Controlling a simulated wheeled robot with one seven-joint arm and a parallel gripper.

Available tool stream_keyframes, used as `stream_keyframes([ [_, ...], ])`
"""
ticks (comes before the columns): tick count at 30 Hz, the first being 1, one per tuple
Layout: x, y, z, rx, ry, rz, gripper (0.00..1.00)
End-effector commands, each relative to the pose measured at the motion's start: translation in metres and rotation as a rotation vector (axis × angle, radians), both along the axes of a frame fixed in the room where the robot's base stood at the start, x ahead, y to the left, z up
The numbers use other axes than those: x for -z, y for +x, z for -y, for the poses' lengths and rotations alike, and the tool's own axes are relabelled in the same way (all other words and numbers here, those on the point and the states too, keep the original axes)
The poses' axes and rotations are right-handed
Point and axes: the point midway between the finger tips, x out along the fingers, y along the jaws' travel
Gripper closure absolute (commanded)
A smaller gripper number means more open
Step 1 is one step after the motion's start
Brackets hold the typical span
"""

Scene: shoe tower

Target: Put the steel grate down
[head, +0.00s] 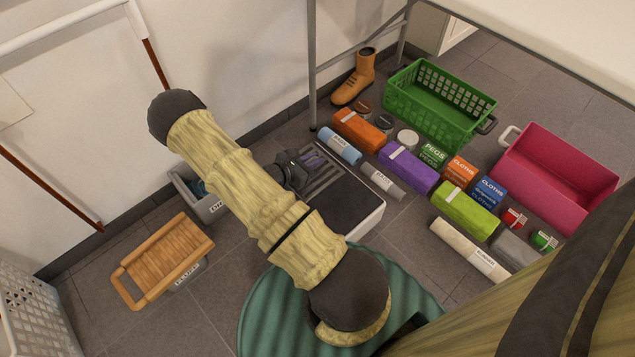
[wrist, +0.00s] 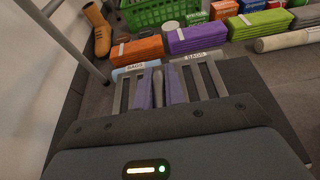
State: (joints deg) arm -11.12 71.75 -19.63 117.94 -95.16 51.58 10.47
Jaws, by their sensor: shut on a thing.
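The steel grate (head: 325,178) is a set of grey parallel bars at the far left end of a low white box with a dark top (head: 347,204). In the wrist view its bars (wrist: 202,82) run away from me on both sides of my fingers. My gripper (head: 307,163) is over the grate, its purple fingers (wrist: 160,88) shut on a middle bar. My gripper's body hides the near part of the grate. I cannot tell whether the grate rests on the box or hangs just above it.
Rolled bags (head: 340,145), a purple pack (head: 407,169) and other packs lie close beyond and right of the grate. A green basket (head: 425,105) and pink bin (head: 555,185) stand farther right. A grey bin (head: 205,205) and wooden-topped crate (head: 170,255) stand left.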

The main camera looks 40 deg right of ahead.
Motion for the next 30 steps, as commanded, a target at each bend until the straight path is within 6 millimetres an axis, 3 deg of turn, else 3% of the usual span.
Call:
stream_keyframes([
  [1,0.017,0.000,0.001,0.001,-0.001,0.000,1.00],
  [6,0.042,0.000,0.000,0.000,-0.001,0.001,1.00],
  [18,0.046,0.000,0.000,-0.001,-0.002,0.000,1.00],
  [27,0.081,0.002,-0.003,-0.006,-0.001,0.001,1.00],
  [30,0.084,0.001,-0.001,-0.002,-0.002,0.002,1.00],
])
